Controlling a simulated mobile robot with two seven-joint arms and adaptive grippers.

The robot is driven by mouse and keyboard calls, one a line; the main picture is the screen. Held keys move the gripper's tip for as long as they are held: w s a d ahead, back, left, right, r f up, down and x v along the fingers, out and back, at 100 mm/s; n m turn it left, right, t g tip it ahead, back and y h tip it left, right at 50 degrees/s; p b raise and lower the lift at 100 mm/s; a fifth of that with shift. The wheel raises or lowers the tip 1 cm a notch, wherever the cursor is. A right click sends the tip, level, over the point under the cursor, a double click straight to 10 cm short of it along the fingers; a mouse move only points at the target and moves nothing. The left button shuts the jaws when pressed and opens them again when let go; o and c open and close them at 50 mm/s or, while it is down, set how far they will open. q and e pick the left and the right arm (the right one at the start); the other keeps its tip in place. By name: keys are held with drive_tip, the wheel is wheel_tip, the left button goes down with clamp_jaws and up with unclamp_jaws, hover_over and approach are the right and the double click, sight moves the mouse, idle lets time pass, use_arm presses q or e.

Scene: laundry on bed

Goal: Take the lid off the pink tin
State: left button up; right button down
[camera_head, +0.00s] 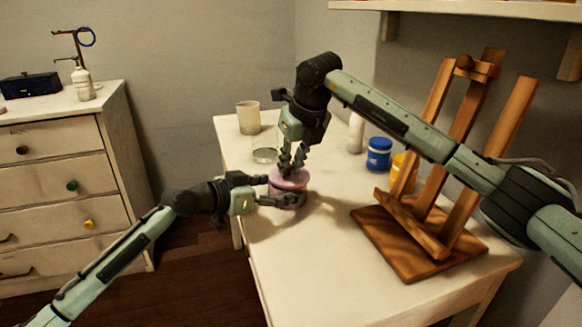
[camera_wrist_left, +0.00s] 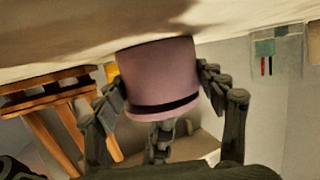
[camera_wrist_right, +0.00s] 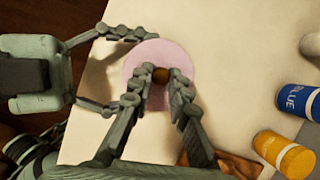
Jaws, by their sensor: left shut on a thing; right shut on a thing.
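The pink tin (camera_head: 301,184) stands upright on the white table, with its round pink lid (camera_wrist_right: 150,57) on top. The lid has a small brown knob (camera_wrist_right: 161,74). My left gripper (camera_head: 282,190) is shut around the tin's side; in the left wrist view its fingers flank the pink wall (camera_wrist_left: 158,78). A dark band (camera_wrist_left: 164,106) runs round the tin near the lid; I cannot tell whether it is a gap. My right gripper (camera_head: 288,168) points down from above and is shut on the knob, its fingertips on either side of it.
A beige cup (camera_head: 248,117) and a glass jar (camera_head: 265,156) stand behind the tin. Blue (camera_head: 378,154) and yellow (camera_head: 404,172) paint jars and a wooden easel (camera_head: 440,190) are to the right. The table's front (camera_head: 330,270) is clear.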

sight(291, 167)
drive_tip(key=shift+r, duration=0.7)
drive_tip(key=shift+r, duration=2.05)
use_arm(q)
drive_tip(key=o, duration=1.8)
drive_tip(key=shift+c, duration=0.2)
